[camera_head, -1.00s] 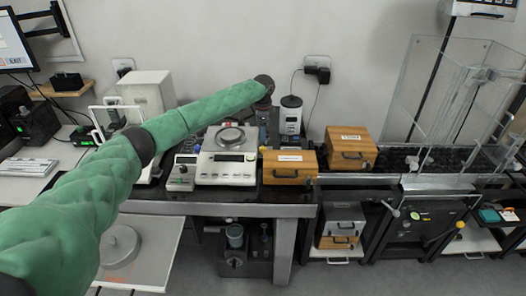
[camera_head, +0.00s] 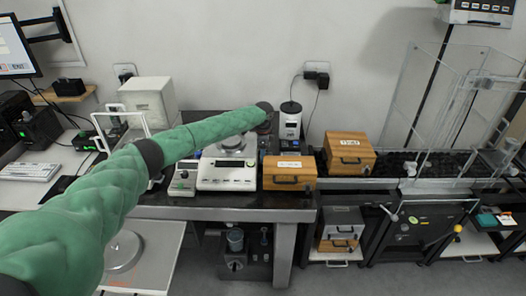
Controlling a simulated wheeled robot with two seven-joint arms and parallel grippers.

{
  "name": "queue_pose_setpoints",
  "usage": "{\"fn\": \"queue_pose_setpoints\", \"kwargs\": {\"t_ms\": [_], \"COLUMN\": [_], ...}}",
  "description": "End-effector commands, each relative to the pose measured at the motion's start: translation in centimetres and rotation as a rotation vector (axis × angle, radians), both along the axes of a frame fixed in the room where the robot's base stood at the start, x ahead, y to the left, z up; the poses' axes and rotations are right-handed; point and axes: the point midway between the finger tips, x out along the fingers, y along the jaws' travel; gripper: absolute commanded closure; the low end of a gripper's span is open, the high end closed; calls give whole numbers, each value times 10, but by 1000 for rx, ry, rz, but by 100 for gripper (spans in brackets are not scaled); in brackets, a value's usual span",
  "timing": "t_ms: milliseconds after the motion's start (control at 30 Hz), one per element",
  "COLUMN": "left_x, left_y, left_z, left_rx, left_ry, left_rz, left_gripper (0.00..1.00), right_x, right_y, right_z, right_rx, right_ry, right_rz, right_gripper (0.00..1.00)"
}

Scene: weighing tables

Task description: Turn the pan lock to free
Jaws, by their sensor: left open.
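My left arm reaches in from the left across the weighing table. My left gripper (camera_head: 264,142) points down behind the right side of the white balance (camera_head: 227,176); it is small, dark and partly hidden, and looks empty. The balance has a round metal pan (camera_head: 232,142), partly covered by my forearm, and a display on its front. I cannot pick out the pan lock for certain. A glass-walled weighing stand at the right has a lever with a yellow knob (camera_head: 457,228) and another with a pale knob (camera_head: 395,217). My right gripper is not in view.
A wooden box (camera_head: 290,183) stands right of the balance, and another wooden box (camera_head: 349,164) is farther right. A white-and-black canister (camera_head: 291,122) stands behind. A small grey device (camera_head: 184,178) is left of the balance. Clear glass panels (camera_head: 440,100) rise at the right.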

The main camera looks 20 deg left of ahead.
Motion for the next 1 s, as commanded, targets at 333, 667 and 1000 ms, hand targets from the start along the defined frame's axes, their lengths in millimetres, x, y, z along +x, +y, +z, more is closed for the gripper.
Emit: {"fn": "queue_pose_setpoints", "kwargs": {"t_ms": [333, 667, 1000], "left_x": [0, 0, 0], "left_y": [0, 0, 1], "left_z": [0, -3, 0], "left_rx": [0, 0, 0], "left_ry": [0, 1, 0], "left_rz": [0, -98, -261], "left_gripper": [89, 93, 93], "right_x": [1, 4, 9], "right_y": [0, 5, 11], "right_z": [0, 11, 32], "right_rx": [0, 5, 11], "right_ry": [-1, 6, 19], "right_rz": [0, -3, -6], "right_gripper": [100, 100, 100]}}
